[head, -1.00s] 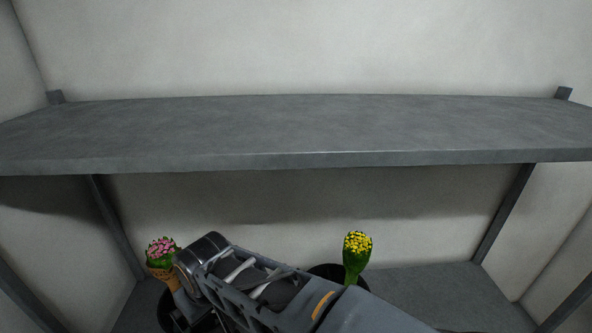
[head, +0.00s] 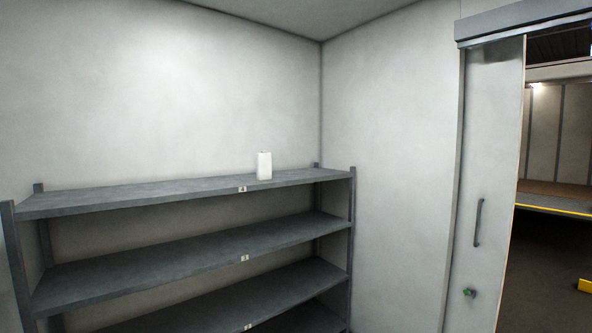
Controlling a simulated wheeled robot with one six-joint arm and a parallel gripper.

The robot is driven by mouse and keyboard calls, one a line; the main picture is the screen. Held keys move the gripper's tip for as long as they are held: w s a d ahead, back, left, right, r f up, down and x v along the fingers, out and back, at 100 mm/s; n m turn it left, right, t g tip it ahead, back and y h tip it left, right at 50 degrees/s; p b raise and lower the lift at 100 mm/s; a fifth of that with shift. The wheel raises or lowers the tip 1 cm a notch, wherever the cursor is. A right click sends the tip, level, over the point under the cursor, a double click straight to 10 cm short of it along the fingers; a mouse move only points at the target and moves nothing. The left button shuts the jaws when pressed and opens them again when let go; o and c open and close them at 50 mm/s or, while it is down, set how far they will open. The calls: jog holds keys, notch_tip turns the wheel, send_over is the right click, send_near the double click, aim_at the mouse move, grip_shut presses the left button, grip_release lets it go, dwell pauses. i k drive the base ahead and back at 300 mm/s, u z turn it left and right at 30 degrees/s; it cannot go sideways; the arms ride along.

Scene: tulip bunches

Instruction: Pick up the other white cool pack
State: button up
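A white box-shaped pack (head: 264,167) with a small nub on top stands upright on the top shelf, near its right end. The label below it on the shelf edge reads 4. No second white pack is in view. My gripper is not in view, so whether it holds anything cannot be seen.
The grey shelf rack (head: 150,194) stands against the back wall, and its visible lower shelves look empty. A white sliding door (head: 484,180) with a handle is at the right, beside an opening to a darker room with a yellow-edged platform (head: 555,210).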

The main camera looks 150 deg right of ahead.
aim_at(264, 159)
jog(key=z, duration=5.45)
jog(key=i, duration=2.5)
jog(key=u, duration=1.2)
